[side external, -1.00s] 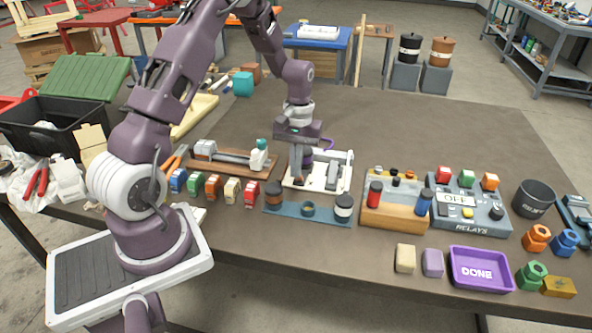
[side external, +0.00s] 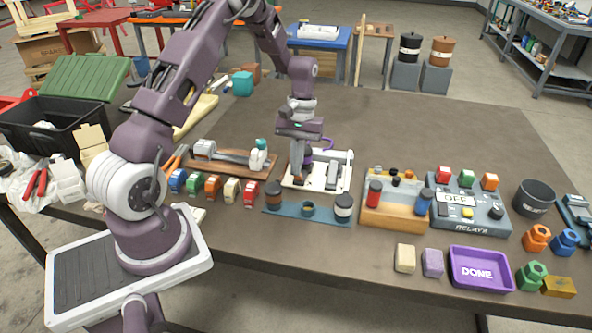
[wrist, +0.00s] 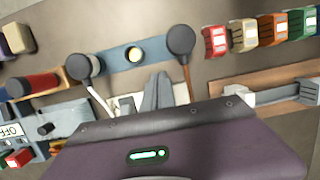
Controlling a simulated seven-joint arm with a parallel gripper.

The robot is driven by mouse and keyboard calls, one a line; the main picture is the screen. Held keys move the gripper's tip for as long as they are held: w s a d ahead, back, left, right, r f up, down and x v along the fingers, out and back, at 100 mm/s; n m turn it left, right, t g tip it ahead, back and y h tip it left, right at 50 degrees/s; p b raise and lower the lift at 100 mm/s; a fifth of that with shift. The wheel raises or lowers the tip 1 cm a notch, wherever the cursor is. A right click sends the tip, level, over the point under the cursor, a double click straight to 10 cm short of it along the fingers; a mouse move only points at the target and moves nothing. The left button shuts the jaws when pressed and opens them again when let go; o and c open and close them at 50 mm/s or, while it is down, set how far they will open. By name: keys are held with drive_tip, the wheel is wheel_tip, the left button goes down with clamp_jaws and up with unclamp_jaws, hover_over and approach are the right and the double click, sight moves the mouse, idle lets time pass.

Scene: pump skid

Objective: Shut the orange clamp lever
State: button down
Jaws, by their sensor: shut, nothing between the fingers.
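The clamp fixture is a white plate (side external: 343,181) with grey blocks, near the table's middle. In the wrist view, a lever with a dark round knob and thin orange-brown stem (wrist: 187,78) stands up at the fixture's right; it looks like the orange clamp lever. A second dark-knobbed lever with a pale stem (wrist: 98,99) slants at the left. My gripper (side external: 298,181) is shut and empty, pointing down over the plate's left side. It hides much of that side in the side view, so I cannot tell whether it touches the orange lever.
A blue strip (side external: 323,213) with two jars lies in front of the fixture. A wooden rail fixture (side external: 232,167) is at its left, with a row of coloured blocks before it. A wooden block stand (side external: 392,218) and relay box (side external: 478,219) are at right. The table behind is clear.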

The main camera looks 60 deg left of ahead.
drive_tip(key=w+a, duration=0.1)
drive_tip(key=w+a+f+t+y, duration=0.1)
drive_tip(key=w+a, duration=0.1)
drive_tip(key=w+a+f+t+y, duration=0.1)
drive_tip(key=a, duration=0.1)
drive_tip(key=shift+w+a+f, duration=0.2)
wheel_tip(320, 180, up, 2)
drive_tip(key=shift+r, duration=0.2)
drive_tip(key=shift+w+r, duration=0.1)
drive_tip(key=shift+r, duration=0.2)
drive_tip(key=shift+d+r, duration=0.2)
drive_tip(key=shift+r, duration=0.6)
drive_tip(key=shift+d+r, duration=0.2)
drive_tip(key=shift+r, duration=0.6)
